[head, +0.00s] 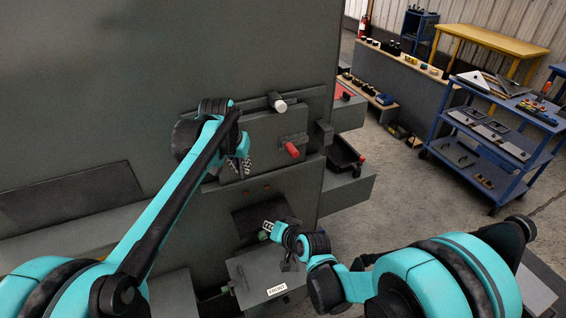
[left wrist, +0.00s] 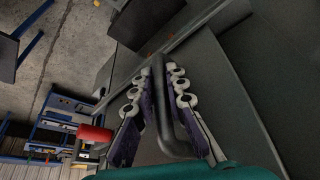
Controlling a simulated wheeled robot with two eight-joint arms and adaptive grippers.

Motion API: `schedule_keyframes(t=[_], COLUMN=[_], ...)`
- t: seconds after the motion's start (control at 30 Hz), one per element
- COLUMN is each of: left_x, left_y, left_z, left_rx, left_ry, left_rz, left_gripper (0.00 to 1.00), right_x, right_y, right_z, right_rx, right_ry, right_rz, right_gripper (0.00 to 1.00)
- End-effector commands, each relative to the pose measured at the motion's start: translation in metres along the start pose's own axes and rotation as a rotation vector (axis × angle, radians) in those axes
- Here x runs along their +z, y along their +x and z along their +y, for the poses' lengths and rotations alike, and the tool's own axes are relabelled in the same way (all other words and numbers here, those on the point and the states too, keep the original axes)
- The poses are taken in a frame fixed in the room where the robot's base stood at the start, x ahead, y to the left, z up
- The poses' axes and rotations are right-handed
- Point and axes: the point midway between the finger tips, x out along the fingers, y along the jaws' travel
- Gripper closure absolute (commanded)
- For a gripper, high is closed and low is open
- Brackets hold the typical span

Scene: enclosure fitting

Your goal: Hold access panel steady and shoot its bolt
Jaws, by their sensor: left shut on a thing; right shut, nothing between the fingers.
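The grey access panel (head: 262,132) stands upright on the face of the big grey enclosure (head: 130,90). A bolt with a red knob (head: 291,149) sits at the panel's right side; the knob also shows in the left wrist view (left wrist: 95,133). My left gripper (head: 240,166) is at the panel's left part. In the left wrist view its fingers (left wrist: 160,105) are shut on a dark bar handle (left wrist: 163,115). My right gripper (head: 270,229) is shut and empty, below the panel and apart from the bolt. How far the bolt is shot cannot be told.
A white-tipped lever (head: 279,104) sticks out at the panel's top. A grey box marked FRONT (head: 268,275) stands below my right gripper. Grey ledges (head: 348,190) jut out right of the panel. A blue tool cart (head: 490,140) stands farther right, with open floor between.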

Motion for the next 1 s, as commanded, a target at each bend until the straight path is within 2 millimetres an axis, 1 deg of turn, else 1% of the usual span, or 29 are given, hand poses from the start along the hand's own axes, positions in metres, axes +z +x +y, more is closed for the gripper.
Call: schedule_keyframes(t=[0.03, 0.1, 0.2, 0.33, 0.47, 0.57, 0.67, 0.7, 0.83, 0.9, 1.0], left_x=[0.000, 0.000, 0.000, 0.000, 0.000, 0.000, 0.000, 0.000, 0.000, 0.000, 0.000], left_y=[0.000, 0.000, 0.000, 0.000, 0.000, 0.000, 0.000, 0.000, 0.000, 0.000, 0.000], left_z=[0.000, 0.000, 0.000, 0.000, 0.000, 0.000, 0.000, 0.000, 0.000, 0.000, 0.000], left_rx=[0.000, 0.000, 0.000, 0.000, 0.000, 0.000, 0.000, 0.000, 0.000, 0.000, 0.000], left_ry=[0.000, 0.000, 0.000, 0.000, 0.000, 0.000, 0.000, 0.000, 0.000, 0.000, 0.000], left_rz=[0.001, 0.001, 0.001, 0.001, 0.001, 0.001, 0.001, 0.001, 0.001, 0.001, 0.001], left_gripper=[1.00, 1.00, 1.00, 1.00, 1.00, 1.00, 1.00, 1.00, 1.00, 1.00, 1.00], right_x=[0.009, 0.017, 0.020, 0.014, -0.003, -0.020, -0.037, -0.044, -0.058, -0.062, -0.064], right_y=[0.007, 0.015, 0.022, 0.024, 0.020, 0.011, -0.001, -0.007, -0.028, -0.040, -0.053], right_z=[0.005, 0.016, 0.030, 0.042, 0.043, 0.034, 0.015, 0.005, -0.032, -0.051, -0.074], right_rx=[0.054, 0.139, 0.263, 0.431, 0.612, 0.762, 0.921, 0.987, 1.190, 1.284, 1.389], right_ry=[-0.123, -0.296, -0.541, -0.849, -1.141, -1.351, -1.546, -1.615, -1.799, -1.868, -1.933], right_rz=[-0.016, -0.032, -0.048, -0.051, -0.033, -0.001, 0.047, 0.071, 0.158, 0.204, 0.259], right_gripper=[1.00, 1.00, 1.00, 1.00, 1.00, 1.00, 1.00, 1.00, 1.00, 1.00, 1.00])
